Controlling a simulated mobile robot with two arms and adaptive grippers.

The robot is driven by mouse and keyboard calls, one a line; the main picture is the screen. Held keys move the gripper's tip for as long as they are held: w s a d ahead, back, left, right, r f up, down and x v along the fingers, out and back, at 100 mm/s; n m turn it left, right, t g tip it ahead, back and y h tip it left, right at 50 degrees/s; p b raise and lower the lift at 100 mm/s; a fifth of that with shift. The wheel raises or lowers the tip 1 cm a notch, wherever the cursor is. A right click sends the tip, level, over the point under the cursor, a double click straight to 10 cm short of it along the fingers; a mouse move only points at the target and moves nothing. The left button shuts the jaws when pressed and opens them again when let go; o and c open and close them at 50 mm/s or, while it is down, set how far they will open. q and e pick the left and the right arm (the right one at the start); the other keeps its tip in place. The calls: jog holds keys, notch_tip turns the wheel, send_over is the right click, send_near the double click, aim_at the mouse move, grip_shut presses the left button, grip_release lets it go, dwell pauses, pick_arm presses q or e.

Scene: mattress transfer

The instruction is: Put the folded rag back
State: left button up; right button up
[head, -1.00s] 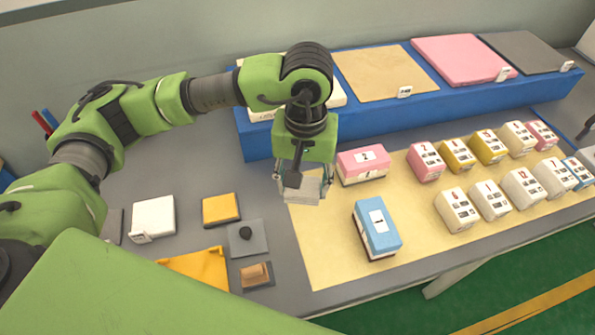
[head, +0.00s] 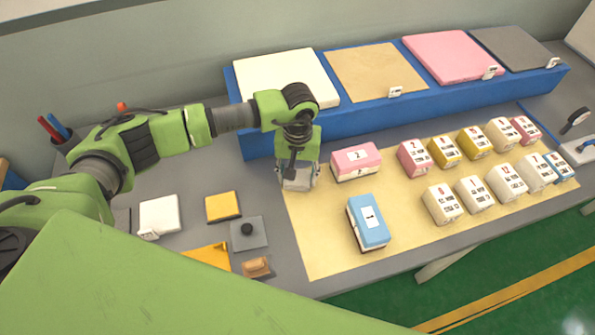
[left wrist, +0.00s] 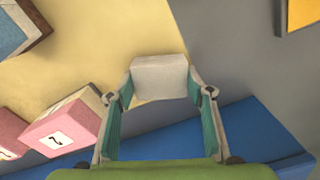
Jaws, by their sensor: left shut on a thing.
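A plain pale grey-white block, which looks like the folded rag (head: 298,186), is between the fingers of my left gripper (head: 298,176). My left gripper is shut on it, fingers pointing down, at the left edge of the yellow mat (head: 330,235). In the left wrist view the rag (left wrist: 160,78) sits between the two fingertips, over the border of yellow mat and grey table. I cannot tell whether it touches the surface. My right gripper is not in view.
A pink-topped block (head: 355,162) stands just right of the gripper, and a blue-topped block (head: 368,222) nearer the front. A blue raised platform (head: 410,108) with flat pads is behind. Bare grey table (head: 262,205) lies to the left, beside small pads.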

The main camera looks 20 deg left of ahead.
aim_at(298, 176)
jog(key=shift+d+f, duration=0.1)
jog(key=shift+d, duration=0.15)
pick_arm(q)
jog(key=shift+f, duration=0.15)
jog(key=o, duration=0.9)
jog(key=shift+o, duration=0.2)
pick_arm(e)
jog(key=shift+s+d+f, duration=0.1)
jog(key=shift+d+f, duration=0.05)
pick_arm(q)
jog(key=shift+r, duration=0.35)
notch_tip(298, 176, up, 12)
jog(key=b, duration=0.4)
jog(key=shift+f, duration=0.15)
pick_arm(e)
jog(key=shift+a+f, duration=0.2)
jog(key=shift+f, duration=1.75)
pick_arm(q)
jog(key=shift+d, duration=0.1)
